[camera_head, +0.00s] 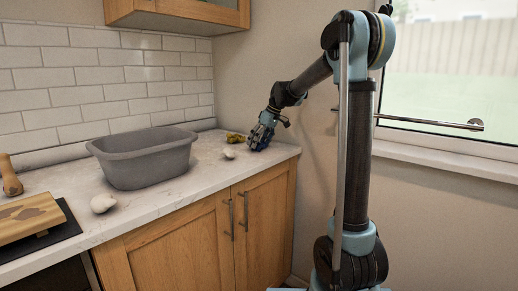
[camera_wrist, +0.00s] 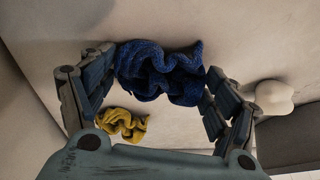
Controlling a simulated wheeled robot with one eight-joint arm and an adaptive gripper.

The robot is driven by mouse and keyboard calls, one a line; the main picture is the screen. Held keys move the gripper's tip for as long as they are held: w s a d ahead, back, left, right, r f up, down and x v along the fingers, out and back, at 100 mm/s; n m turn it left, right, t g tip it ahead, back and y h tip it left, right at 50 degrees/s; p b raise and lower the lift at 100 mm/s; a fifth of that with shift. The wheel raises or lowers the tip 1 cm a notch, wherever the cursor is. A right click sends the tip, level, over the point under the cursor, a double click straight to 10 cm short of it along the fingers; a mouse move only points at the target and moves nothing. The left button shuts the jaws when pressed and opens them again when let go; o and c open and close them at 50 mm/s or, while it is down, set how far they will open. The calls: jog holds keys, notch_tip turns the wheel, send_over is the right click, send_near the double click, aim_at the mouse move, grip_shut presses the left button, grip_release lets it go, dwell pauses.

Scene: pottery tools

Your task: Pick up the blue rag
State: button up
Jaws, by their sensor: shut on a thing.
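The blue rag (camera_wrist: 162,74) is a crumpled, dark blue knitted-looking cloth at the upper middle of the wrist view. My gripper (camera_wrist: 163,68) has its fingers on either side of the rag and is shut on it. In the head view my gripper (camera_head: 262,138) is low at the right end of the counter. There the rag is mostly hidden by the gripper and too small to tell apart from its blue fingers.
A yellow rag (camera_wrist: 124,124) lies close by, also in the head view (camera_head: 235,138). A whitish lump (camera_wrist: 273,97) sits to the right. A grey tub (camera_head: 145,160) stands on the counter (camera_head: 160,204), with another white lump (camera_head: 103,203) and a wooden board (camera_head: 28,217) further left.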

jog(key=shift+r, duration=0.1)
notch_tip(320, 180, up, 10)
jog(key=shift+f, duration=0.1)
dwell(0.5)
jog(key=shift+f, duration=4.95)
jog(key=o, duration=0.3)
jog(key=shift+o, duration=0.2)
jog(key=shift+r, duration=0.2)
